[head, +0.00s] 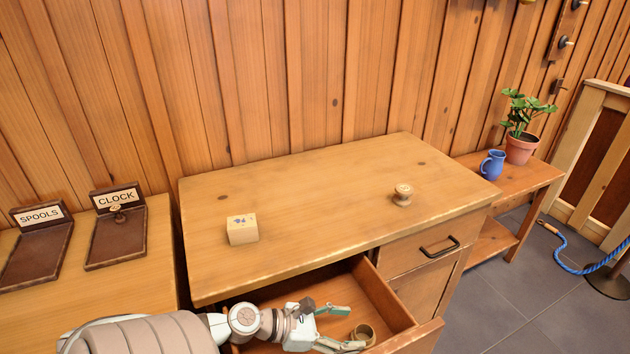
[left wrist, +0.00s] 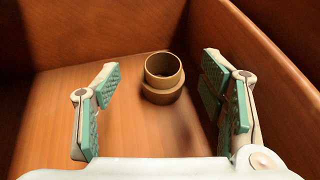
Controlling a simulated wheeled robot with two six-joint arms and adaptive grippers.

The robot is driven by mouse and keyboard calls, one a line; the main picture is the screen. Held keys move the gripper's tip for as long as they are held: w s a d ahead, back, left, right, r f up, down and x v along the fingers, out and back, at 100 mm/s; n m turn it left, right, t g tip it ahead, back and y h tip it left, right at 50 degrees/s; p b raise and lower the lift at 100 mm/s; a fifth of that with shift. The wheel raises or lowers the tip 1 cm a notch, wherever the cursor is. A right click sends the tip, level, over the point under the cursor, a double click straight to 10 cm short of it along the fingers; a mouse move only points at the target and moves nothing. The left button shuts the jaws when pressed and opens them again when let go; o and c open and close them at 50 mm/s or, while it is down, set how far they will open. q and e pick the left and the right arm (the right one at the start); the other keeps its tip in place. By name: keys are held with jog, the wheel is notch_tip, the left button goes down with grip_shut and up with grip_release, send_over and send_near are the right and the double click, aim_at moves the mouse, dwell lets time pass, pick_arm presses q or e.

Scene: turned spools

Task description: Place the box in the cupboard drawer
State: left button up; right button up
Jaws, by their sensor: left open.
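The box (head: 242,230), small, pale and wooden with a dark bluish mark on top, sits on the left part of the cupboard top (head: 320,215). The cupboard drawer (head: 403,343) below is pulled open; its wooden floor and walls fill the left wrist view (left wrist: 75,125). My left gripper (head: 341,327) is open and empty at the drawer, below and to the right of the box in the head view. In the left wrist view, a brown ringed, hollow piece (left wrist: 163,80) stands on the drawer floor beyond and between the parted fingers. My right gripper is not in view.
A turned spool (head: 402,195) stands on the cupboard top, right of the box. On the left table are a SPOOLS stand (head: 38,245) and a CLOCK stand (head: 116,228) with a small piece. A blue jug (head: 492,165) and potted plant (head: 520,148) stand right.

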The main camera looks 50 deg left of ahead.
pick_arm(q)
jog(key=p+v, duration=0.7)
jog(key=v, duration=0.1)
jog(key=shift+f, duration=0.15)
